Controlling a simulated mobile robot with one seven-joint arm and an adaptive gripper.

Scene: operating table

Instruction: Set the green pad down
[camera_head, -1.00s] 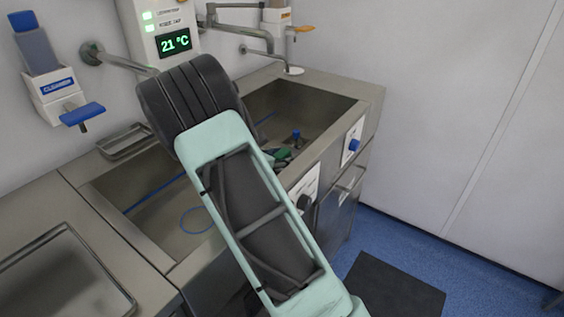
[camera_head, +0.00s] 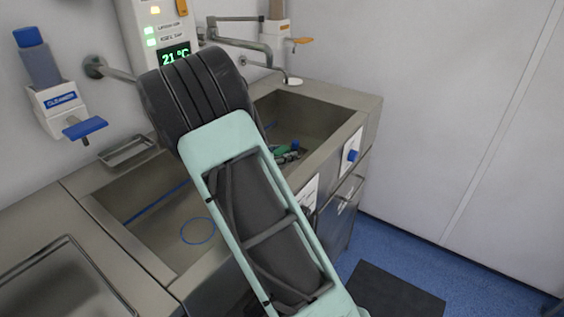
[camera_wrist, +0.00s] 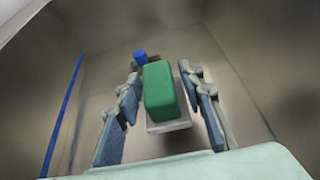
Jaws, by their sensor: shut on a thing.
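The green pad (camera_wrist: 158,92) is a green block in the middle of the wrist view, between the two fingers of my gripper (camera_wrist: 161,76). My gripper is shut on it, with one finger along each long side. A pale grey block (camera_wrist: 168,126) shows just below the pad; I cannot tell whether it is part of it. In the head view the green pad (camera_head: 282,151) is a small patch in the sink's right part, partly hidden by my arm. Whether the pad touches the sink floor is unclear.
A blue-topped thing (camera_wrist: 140,57) stands close beyond the pad. The metal sink (camera_head: 325,115) has walls around my gripper. A blue line (camera_wrist: 62,115) runs along the left. Taps (camera_head: 240,43) hang above, and a cleaner dispenser (camera_head: 58,97) is on the wall.

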